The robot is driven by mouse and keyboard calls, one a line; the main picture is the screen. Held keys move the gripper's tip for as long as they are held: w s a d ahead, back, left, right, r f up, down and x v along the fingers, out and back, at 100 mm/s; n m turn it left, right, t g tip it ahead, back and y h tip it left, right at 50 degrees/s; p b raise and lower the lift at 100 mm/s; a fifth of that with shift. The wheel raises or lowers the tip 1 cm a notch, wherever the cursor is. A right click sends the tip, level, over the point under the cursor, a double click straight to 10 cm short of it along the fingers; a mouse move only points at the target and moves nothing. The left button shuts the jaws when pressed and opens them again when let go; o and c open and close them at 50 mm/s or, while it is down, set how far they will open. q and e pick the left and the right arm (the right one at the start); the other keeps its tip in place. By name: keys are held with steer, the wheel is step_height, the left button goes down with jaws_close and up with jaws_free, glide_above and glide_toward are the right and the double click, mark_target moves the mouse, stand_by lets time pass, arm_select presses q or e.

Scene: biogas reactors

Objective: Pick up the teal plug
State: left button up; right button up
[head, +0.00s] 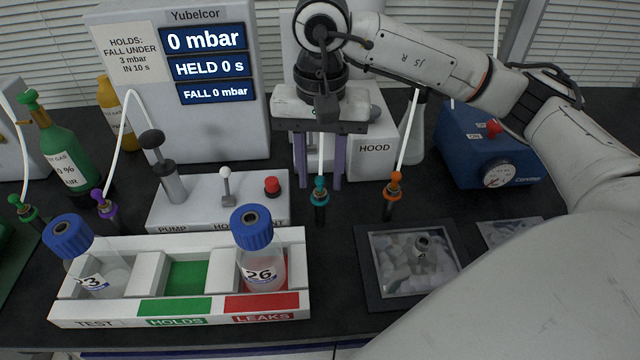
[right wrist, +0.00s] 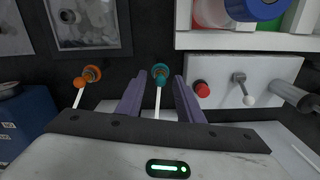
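The teal plug (head: 320,195) stands upright on the black bench, with a white tube running up from it. My right gripper (head: 319,184) points down at the plug with its two purple fingers apart, one on each side of it in the head view. In the right wrist view the teal plug (right wrist: 160,73) shows between and just beyond the open fingertips (right wrist: 157,82), with a visible gap on both sides. Neither finger appears to touch it. My left gripper is not in view.
An orange plug (head: 392,195) stands to the right, before the hood box (head: 376,140). The pump block (head: 200,205) with its red button (head: 272,186) is close on the left. A white rack (head: 215,308) with two blue-capped bottles stands in front left. A framed tray (head: 372,290) lies at front right.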

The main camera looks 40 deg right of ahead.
steer(key=shift+f, duration=0.5)
jaws_close()
steer(key=shift+r, duration=0.1)
